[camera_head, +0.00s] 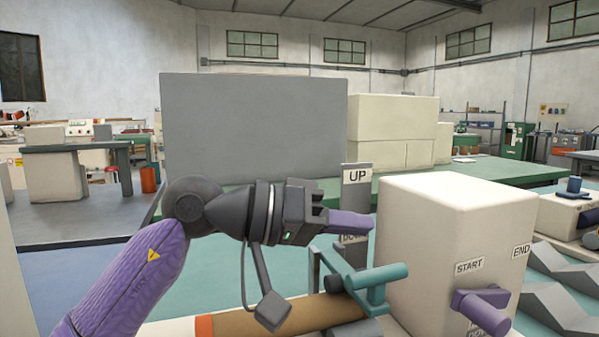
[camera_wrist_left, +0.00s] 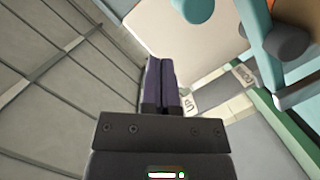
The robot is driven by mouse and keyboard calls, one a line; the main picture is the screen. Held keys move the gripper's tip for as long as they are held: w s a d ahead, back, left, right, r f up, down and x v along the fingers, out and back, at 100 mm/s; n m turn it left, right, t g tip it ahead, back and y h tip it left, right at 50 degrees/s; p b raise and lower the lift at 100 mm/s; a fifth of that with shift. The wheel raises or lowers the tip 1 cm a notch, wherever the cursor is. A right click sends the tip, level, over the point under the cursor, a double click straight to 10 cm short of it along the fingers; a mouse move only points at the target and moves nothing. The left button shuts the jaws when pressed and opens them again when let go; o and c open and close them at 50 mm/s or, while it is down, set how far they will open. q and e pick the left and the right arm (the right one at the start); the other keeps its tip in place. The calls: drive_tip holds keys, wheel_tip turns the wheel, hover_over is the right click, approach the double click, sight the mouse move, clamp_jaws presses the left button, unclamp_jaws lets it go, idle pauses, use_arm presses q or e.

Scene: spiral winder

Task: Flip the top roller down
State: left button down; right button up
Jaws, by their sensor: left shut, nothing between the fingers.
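My left gripper (camera_head: 350,222) reaches in from the left with its purple fingers shut and empty. In the head view, its tips overlap the post with the UP sign (camera_head: 357,176) and hide part of the DOWN sign (camera_head: 354,238). A teal bar assembly (camera_head: 378,276), seemingly the top roller's arm, shows below and right of the tips, above a brown cylinder (camera_head: 322,312). In the left wrist view, the shut fingers (camera_wrist_left: 161,70) appear apart from the teal part (camera_wrist_left: 268,55) at right. Where the roller itself sits is unclear. My right gripper is out of view.
A cream machine box (camera_head: 440,230) stands right of the teal bar, bearing START and END signs and a purple handle (camera_head: 482,308). A large grey panel (camera_head: 253,125) stands behind. Grey wedge-shaped parts (camera_head: 565,280) lie at the far right.

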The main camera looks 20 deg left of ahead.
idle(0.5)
use_arm(q)
wheel_tip(320, 180, up, 10)
drive_tip(key=p, duration=0.5)
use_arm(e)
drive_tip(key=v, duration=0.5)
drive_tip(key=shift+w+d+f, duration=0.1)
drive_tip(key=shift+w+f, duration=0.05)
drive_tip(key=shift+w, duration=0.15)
use_arm(q)
drive_tip(key=shift+d+f, duration=0.1)
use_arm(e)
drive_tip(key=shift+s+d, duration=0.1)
